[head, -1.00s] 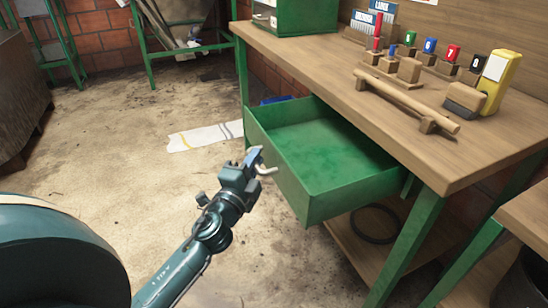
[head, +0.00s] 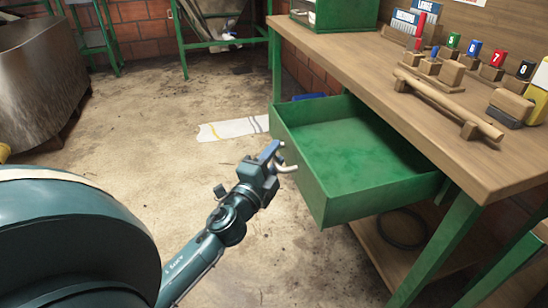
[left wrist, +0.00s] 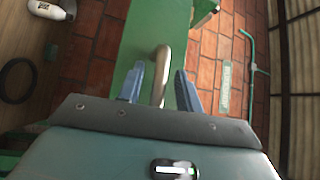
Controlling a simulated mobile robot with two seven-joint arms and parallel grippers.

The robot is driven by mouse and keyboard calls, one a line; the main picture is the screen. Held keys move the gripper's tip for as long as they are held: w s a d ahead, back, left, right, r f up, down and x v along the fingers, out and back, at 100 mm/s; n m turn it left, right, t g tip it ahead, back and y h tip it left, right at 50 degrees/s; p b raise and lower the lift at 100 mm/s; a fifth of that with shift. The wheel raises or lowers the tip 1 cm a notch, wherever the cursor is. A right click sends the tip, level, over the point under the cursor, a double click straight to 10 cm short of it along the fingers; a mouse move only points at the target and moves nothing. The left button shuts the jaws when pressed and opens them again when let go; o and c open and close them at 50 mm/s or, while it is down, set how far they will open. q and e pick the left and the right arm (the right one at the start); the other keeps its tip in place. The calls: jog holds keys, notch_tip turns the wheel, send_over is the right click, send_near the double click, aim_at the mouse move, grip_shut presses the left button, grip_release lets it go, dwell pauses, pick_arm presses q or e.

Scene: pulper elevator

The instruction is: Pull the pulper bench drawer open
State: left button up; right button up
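The green pulper bench drawer (head: 355,205) stands well out from under the wooden bench top, and its empty inside shows. Its pale curved handle (head: 287,167) is on the front panel. My left gripper (head: 270,153) is at this handle. In the left wrist view the metal handle (left wrist: 160,75) lies between the two blue fingers (left wrist: 159,84). The fingers are apart, with gaps visible beside the handle; contact further down is hard to see. My right gripper is in neither view.
The bench top (head: 400,75) carries numbered blocks (head: 473,50), a wooden rail (head: 447,103) and a green cabinet (head: 335,12). The floor left of the drawer is largely clear.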

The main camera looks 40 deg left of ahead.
pick_arm(q)
jog(key=shift+s+d+f, duration=0.15)
jog(key=shift+s+f, duration=0.05)
jog(key=shift+s, duration=0.3)
jog(key=s+d+f+b, duration=0.1)
jog(key=s+b, duration=0.2)
jog(key=s, duration=0.9)
jog(key=shift+d+f, duration=0.25)
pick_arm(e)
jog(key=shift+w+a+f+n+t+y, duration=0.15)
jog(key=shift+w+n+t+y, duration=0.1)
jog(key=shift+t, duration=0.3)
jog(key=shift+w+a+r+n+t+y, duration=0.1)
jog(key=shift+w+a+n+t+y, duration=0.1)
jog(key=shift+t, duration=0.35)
